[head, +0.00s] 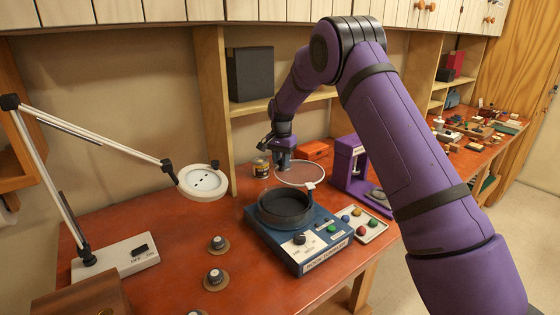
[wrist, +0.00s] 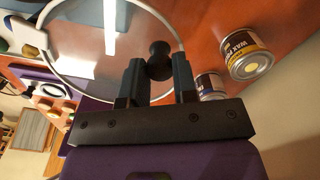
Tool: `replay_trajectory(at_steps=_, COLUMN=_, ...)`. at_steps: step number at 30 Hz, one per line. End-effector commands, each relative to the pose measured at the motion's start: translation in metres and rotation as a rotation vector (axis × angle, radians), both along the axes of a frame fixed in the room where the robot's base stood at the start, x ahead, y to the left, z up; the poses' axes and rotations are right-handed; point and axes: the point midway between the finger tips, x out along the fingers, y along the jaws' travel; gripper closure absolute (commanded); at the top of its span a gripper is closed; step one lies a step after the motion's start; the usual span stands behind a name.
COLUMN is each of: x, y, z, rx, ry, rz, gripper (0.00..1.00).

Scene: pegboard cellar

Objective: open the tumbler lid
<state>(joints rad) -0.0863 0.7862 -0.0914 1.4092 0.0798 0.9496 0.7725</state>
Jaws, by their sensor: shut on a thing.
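The rock tumbler has a blue base (head: 300,250) and an open-topped black drum (head: 285,208) on the table. Its lid (head: 300,174) is a clear disc with a pale rim and a small white tab. In the head view the lid appears behind and above the drum, apart from its mouth; I cannot tell its exact tilt. In the wrist view the lid (wrist: 95,65) fills the upper left, with a black knob (wrist: 159,58). My gripper (head: 283,160) is shut on this knob; its fingers (wrist: 158,75) stand on either side of it.
A wax tin (wrist: 245,53) stands near the lid, and a purple press (head: 350,165) is to the right. A tray of coloured stones (head: 358,224) lies beside the tumbler. A magnifier lamp (head: 203,182) and dark knobs (head: 214,277) are to the left.

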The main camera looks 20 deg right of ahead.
Motion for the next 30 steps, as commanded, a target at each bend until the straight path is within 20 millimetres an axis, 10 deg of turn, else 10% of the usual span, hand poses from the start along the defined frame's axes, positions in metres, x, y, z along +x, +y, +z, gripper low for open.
replay_trajectory(at_steps=7, x=0.000, y=0.000, z=0.000, rx=0.000, ry=0.000, rz=0.000, gripper=1.00)
replay_trajectory(at_steps=8, x=0.000, y=0.000, z=0.000, rx=0.000, ry=0.000, rz=0.001, gripper=0.71)
replay_trajectory(at_steps=11, x=0.000, y=0.000, z=0.000, rx=0.000, ry=0.000, rz=0.001, gripper=0.48)
replay_trajectory(at_steps=22, x=0.000, y=0.000, z=0.005, rx=0.000, ry=-0.001, rz=0.001, gripper=0.48)
replay_trajectory(at_steps=30, x=0.001, y=0.000, z=0.049, rx=0.000, ry=-0.004, rz=0.001, gripper=0.48)
